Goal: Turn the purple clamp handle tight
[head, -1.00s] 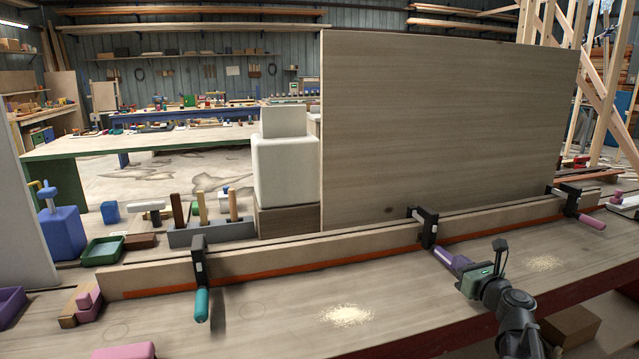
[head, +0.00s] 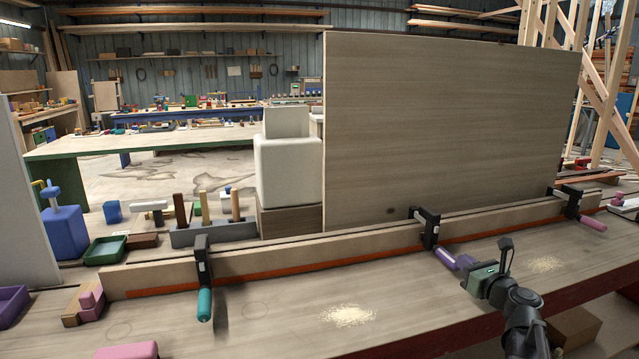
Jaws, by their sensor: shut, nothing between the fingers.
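The purple clamp handle (head: 447,258) sticks out toward me from the middle black clamp (head: 429,229) on the long wooden stringer. My gripper (head: 468,269) is at the near, right end of this handle, very close to it or touching it; I cannot tell which. The gripper is shut with nothing held. Its fingertips are small and partly hidden by the gripper body and the handle's end.
A teal-handled clamp (head: 204,290) stands on the stringer at left, and a pink-handled clamp (head: 577,208) at right. A tall wooden panel (head: 450,120) rises behind the stringer. Sawdust (head: 348,315) lies on the bench front, which is otherwise mostly clear around it.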

